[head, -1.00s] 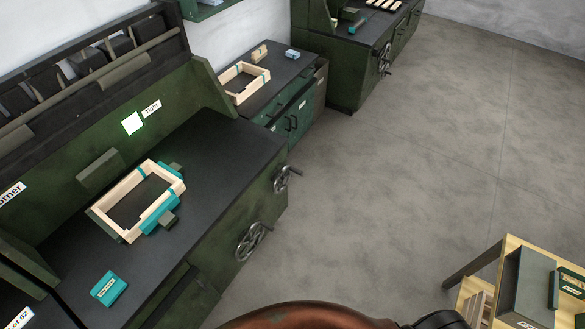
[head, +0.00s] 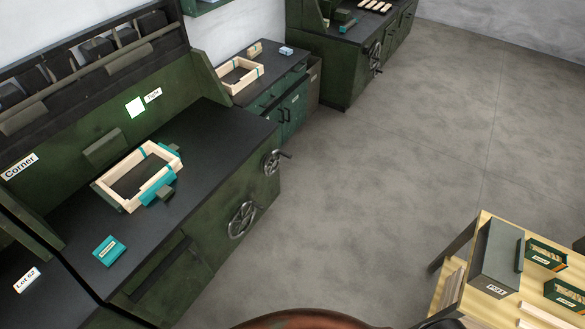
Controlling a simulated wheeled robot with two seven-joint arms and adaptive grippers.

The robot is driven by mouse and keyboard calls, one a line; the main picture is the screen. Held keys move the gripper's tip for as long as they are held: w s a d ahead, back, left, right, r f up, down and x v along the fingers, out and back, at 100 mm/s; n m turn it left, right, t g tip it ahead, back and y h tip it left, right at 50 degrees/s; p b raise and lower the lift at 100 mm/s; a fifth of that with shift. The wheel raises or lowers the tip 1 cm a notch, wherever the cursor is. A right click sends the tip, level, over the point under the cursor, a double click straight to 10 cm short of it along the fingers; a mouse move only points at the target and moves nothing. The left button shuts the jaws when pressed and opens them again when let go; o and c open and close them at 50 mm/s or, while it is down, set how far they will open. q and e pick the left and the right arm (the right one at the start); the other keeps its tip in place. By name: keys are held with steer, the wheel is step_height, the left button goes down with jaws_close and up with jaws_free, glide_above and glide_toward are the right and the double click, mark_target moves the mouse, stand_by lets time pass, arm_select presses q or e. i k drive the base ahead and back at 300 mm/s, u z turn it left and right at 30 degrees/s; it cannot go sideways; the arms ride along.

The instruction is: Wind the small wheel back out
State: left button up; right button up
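The small handwheel (head: 272,162) with a crank handle sits on the front face of the green corner bench (head: 215,200), near its right end. A larger spoked wheel (head: 241,219) is lower and to its left. On the bench top a pale wooden frame (head: 108,197) lies between a dark green block (head: 104,148) behind and teal clamp pieces (head: 157,186) in front. A white lit panel (head: 135,107) beside a "Tight" label glows on the back wall of the bench. Neither of my grippers is in view.
A teal labelled block (head: 109,251) lies at the bench's front left. Another bench with a wooden frame (head: 240,90) stands behind, and a further green bench with a wheel (head: 375,57) beyond. A wooden table (head: 470,262) with boxes is lower right. The grey floor between is clear.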

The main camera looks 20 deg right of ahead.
mark_target(272, 162)
steer(key=z, duration=0.7)
steer(key=i, duration=1.25)
steer(key=u, duration=0.65)
